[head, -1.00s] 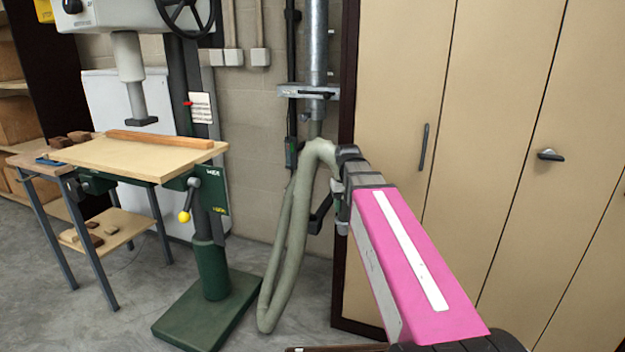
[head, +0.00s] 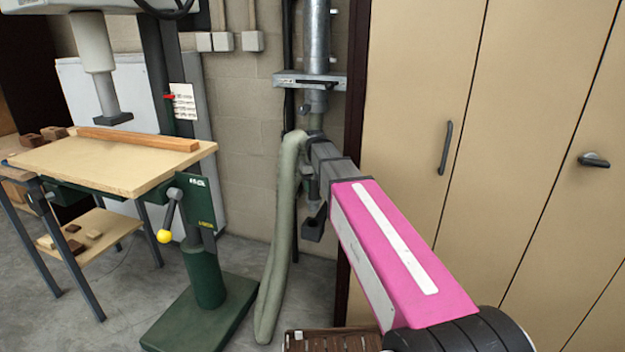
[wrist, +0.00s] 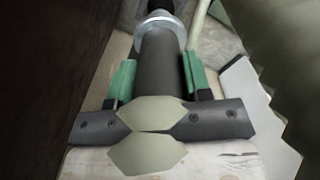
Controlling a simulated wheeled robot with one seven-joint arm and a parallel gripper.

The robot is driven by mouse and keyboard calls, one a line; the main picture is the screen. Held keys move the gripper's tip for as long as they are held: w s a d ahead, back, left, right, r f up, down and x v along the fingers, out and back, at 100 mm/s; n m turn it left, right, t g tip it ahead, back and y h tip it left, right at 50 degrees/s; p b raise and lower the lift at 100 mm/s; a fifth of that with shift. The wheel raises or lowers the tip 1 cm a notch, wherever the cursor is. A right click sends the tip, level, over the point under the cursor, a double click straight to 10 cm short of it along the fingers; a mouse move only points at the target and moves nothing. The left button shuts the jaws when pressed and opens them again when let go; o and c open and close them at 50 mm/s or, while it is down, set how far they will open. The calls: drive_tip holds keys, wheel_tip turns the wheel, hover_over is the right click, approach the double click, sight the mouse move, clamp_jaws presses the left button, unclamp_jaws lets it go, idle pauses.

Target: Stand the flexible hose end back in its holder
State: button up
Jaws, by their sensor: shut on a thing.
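The grey-green flexible hose (head: 279,235) hangs in a long loop beside the wall duct in the head view. My gripper (head: 312,143) is at the top bend of the hose, shut on it. Its fingertips are largely hidden by my arm. A dark flared piece (head: 314,223) shows just below my gripper; I cannot tell whether it is the hose end or part of the holder. In the wrist view, a dark cylinder (wrist: 160,70) with a silver collar runs between two green side pieces (wrist: 122,78). Whether these are the holder is unclear.
A metal duct (head: 316,38) with a wall bracket (head: 308,80) rises behind my gripper. A green-based drill press (head: 203,270) and a wooden table (head: 100,165) stand left. Tan cabinet doors (head: 410,110) are close on the right. A brown slatted object (head: 330,341) is at the bottom.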

sight(313, 205)
drive_tip(key=shift+w+a+f, duration=0.1)
drive_tip(key=shift+w+f, duration=0.05)
drive_tip(key=shift+w, duration=0.25)
drive_tip(key=shift+f, duration=2.35)
drive_tip(key=shift+f, duration=0.15)
drive_tip(key=shift+f, duration=1.2)
drive_tip(key=shift+f, duration=0.15)
drive_tip(key=shift+f, duration=0.6)
drive_tip(key=shift+f, duration=0.15)
